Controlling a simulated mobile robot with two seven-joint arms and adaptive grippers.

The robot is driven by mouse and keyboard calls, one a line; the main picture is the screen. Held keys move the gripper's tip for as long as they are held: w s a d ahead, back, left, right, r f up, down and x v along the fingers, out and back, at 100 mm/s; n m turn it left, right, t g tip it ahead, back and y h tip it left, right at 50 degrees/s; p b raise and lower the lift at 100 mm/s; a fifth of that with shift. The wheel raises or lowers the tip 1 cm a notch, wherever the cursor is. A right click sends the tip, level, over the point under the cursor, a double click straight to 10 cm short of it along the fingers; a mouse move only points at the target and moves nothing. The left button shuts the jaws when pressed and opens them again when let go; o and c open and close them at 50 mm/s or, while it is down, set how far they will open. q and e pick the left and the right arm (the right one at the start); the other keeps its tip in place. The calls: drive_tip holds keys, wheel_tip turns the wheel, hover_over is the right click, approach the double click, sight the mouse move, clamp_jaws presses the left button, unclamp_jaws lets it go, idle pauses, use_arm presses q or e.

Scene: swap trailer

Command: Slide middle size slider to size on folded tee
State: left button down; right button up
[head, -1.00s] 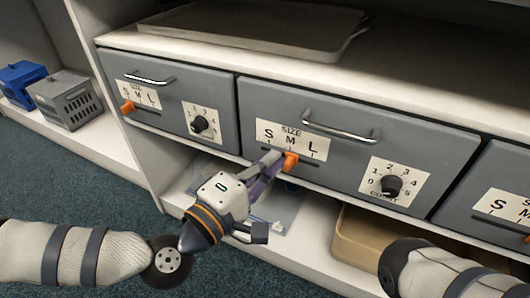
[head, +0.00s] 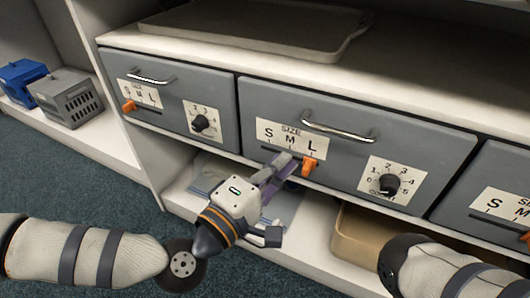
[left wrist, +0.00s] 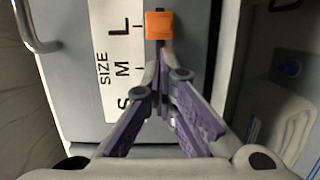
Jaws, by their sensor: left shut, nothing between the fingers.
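The middle drawer front (head: 265,105) carries a white SIZE label (head: 285,134) with S, M and L. Its orange slider (head: 309,166) stands below the L. In the left wrist view the slider (left wrist: 159,25) is level with the L mark. My left gripper (head: 284,163) is shut and empty, its tips just left of the slider, toward M. In the left wrist view the purple fingers (left wrist: 160,68) meet near the slot, slightly short of the slider; contact is unclear. A pale, flat item (head: 283,208) lies on the shelf below, partly hidden; I cannot read a size on it. My right gripper is out of view.
The left drawer has its own orange slider (head: 128,106) and dial. The middle drawer has a handle (head: 338,131) and a black dial (head: 389,184). A tan bin (head: 365,240) stands on the lower shelf. A grey tray (head: 265,25) lies on top.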

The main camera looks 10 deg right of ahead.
use_arm(q)
drive_tip(key=p+v, duration=0.2)
drive_tip(key=v, duration=0.8)
drive_tip(key=shift+s+d, duration=0.3)
drive_tip(key=shift+s, duration=0.1)
